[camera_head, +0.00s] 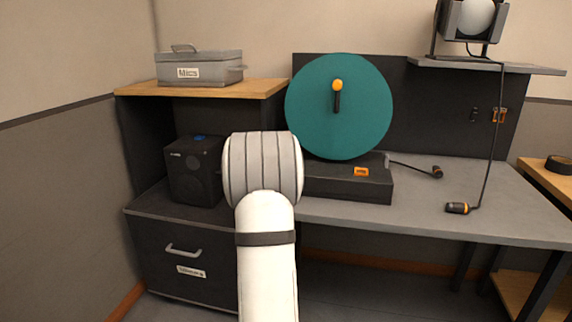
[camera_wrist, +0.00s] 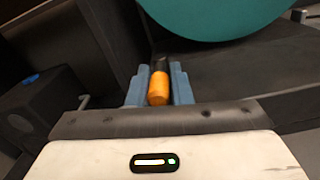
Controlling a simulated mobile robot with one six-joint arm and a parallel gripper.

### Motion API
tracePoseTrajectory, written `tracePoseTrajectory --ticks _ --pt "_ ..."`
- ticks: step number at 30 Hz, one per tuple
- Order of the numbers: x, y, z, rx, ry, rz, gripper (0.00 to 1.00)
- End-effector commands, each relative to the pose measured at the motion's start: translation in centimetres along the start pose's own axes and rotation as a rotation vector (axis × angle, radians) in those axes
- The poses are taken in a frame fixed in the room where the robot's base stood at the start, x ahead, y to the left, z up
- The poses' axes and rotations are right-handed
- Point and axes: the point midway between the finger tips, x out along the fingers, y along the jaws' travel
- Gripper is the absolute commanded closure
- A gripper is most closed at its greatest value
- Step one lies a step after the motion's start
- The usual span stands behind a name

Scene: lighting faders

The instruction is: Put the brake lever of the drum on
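The drum is a large teal disc (camera_head: 335,120) with an orange-knobbed crank on its face, standing on a black base (camera_head: 345,185) on the bench. Its lower part shows at the top of the wrist view (camera_wrist: 215,15). In the wrist view my gripper (camera_wrist: 160,75) has its blue-grey fingers on both sides of a black lever with an orange end (camera_wrist: 158,88), which looks like the brake lever. The fingers appear to touch it, leaving no clear gap. In the head view my arm hides the gripper and this lever.
A black speaker (camera_head: 195,170) stands left of my arm, below a wooden shelf (camera_head: 270,88) with a grey box (camera_head: 215,70). The bench top right of the base is mostly clear.

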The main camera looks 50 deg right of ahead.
Motion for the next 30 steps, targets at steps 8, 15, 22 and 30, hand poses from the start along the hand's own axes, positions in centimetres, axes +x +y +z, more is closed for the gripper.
tracePoseTrajectory --ticks 8,15,22,30 --pt "0.1 -0.4 0.0 0.0 0.0 -0.006 0.62" --pt "0.0 -0.7 0.2 0.002 -0.004 -0.01 0.62" --pt "-3.0 -0.6 0.3 0.002 -0.003 -0.01 0.62" --pt "-7.0 -0.6 0.2 0.001 -0.002 -0.01 0.62"
